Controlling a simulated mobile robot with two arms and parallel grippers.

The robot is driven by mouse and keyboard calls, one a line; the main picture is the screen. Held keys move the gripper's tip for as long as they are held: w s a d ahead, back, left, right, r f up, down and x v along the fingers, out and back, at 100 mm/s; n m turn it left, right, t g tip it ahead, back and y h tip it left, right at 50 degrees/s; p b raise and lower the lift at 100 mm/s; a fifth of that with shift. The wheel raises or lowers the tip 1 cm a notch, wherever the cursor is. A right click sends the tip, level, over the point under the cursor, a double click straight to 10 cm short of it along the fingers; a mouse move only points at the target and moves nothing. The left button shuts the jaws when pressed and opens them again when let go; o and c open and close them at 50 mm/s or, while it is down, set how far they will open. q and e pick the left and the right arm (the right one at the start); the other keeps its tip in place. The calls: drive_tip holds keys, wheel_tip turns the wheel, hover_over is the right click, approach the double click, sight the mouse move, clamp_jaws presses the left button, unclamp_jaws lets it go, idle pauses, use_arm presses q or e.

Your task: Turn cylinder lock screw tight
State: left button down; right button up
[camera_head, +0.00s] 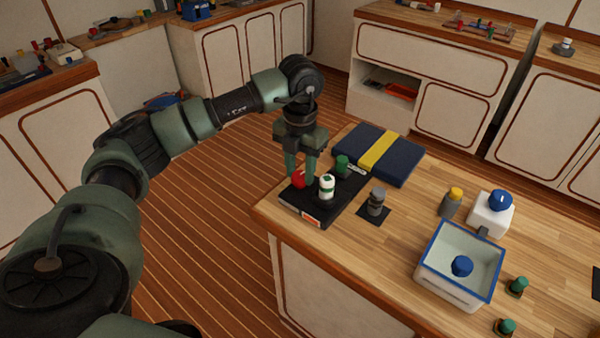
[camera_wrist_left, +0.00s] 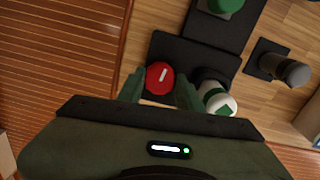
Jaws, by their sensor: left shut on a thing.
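A red round knob (camera_head: 298,180) with a white line on top sits at the left end of a black base plate (camera_head: 306,208) on the wooden table. My left gripper (camera_head: 300,172) points down over it, its fingers shut on the knob from two sides. In the left wrist view the red knob (camera_wrist_left: 160,77) shows between the fingertips (camera_wrist_left: 159,92), its white line almost upright in the picture. A white cylinder with a green mark (camera_head: 327,187) stands on the plate beside the knob, close to one finger. My right gripper is out of view.
A green-topped part (camera_head: 342,165) stands behind the white cylinder, before a dark blue case with a yellow band (camera_head: 378,150). A grey cylinder (camera_head: 377,201) stands to the right. A blue-rimmed tray (camera_head: 424,272) holds a blue knob. Bare wood lies around the table's front.

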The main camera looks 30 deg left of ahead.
sight(300, 175)
use_arm(q)
drive_tip(key=shift+w+r+m+b, duration=0.1)
drive_tip(key=shift+m+b, duration=0.25)
drive_tip(key=shift+m, duration=1.25)
drive_tip(key=c, duration=0.9)
unclamp_jaws()
drive_tip(key=shift+c, duration=0.2)
wheel_tip(300, 175, up, 8)
drive_tip(key=shift+f+b, duration=0.1)
drive_tip(key=shift+b, duration=0.3)
drive_tip(key=shift+f, duration=0.1)
